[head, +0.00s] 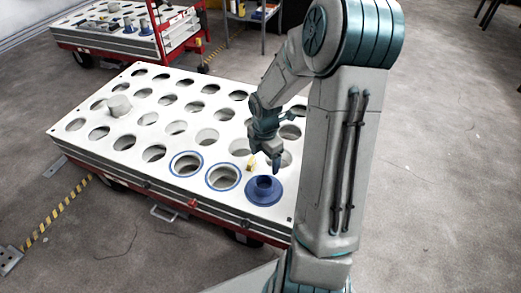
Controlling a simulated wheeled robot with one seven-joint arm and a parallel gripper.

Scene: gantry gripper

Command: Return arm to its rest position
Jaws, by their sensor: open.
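My arm stands at the right of the head view and bends over the white table (100,150), which has rows of round holes. My gripper (264,163) points down above the table's near right part, with its jaws open. One finger looks yellowish and the other blue. A blue round flanged part (264,190) sits on the table just below and in front of my gripper. I see nothing held between the fingers. Whether the fingertips touch the part or the table I cannot tell.
A grey block-like part (119,106) lies on the table's left side. Two holes at the near edge have blue rims (223,178). A second cart (110,35) with grey parts stands behind at upper left. A striped yellow-black strip (57,211) lies on the floor.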

